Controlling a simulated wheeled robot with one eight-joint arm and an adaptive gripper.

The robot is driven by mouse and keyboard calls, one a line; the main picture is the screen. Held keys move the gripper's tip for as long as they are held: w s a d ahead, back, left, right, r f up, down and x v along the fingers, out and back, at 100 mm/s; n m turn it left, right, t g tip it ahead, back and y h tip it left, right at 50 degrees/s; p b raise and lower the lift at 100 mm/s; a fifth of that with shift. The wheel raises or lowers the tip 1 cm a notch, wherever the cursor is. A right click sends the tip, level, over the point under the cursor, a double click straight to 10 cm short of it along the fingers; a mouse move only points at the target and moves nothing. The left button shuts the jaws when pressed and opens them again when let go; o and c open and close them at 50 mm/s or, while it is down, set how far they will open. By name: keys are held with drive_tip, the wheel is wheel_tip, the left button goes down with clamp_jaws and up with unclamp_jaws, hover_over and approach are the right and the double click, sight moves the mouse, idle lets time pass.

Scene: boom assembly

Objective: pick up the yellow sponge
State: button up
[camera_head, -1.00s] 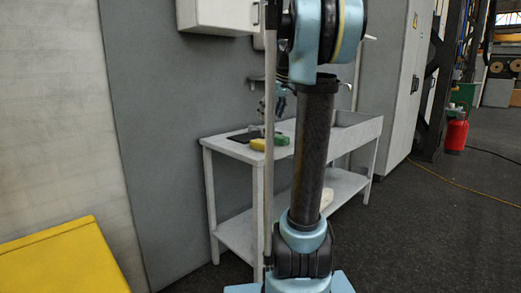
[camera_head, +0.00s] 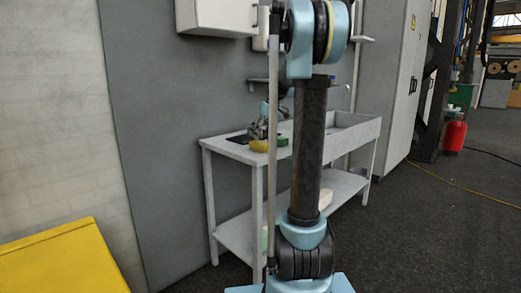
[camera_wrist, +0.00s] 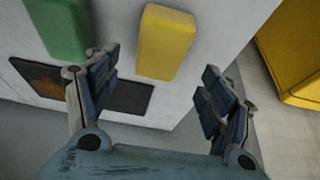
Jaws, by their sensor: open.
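The yellow sponge (camera_wrist: 166,42) lies on the white table top in the wrist view, ahead of and between my gripper's fingers. My gripper (camera_wrist: 157,92) is open and empty, with one finger on each side. The left finger is near a green sponge-like block (camera_wrist: 62,27). In the head view the yellow sponge (camera_head: 259,146) sits near the table's front edge, and my gripper (camera_head: 258,130) is low over the table just behind it. Whether the fingers touch the table cannot be told.
The green block (camera_head: 282,141) lies close to the right of the yellow sponge. A dark mat (camera_wrist: 120,94) lies on the white table (camera_head: 228,153). A sink basin (camera_head: 345,130) is at the table's right. A grey wall panel (camera_head: 165,100) stands behind. A yellow box (camera_head: 62,262) is at lower left.

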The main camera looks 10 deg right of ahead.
sight(261, 142)
drive_tip(key=shift+x, duration=2.95)
drive_tip(key=shift+s+d+f, duration=0.1)
drive_tip(key=shift+f, duration=0.25)
drive_tip(key=shift+c, duration=0.2)
drive_tip(key=c, duration=0.9)
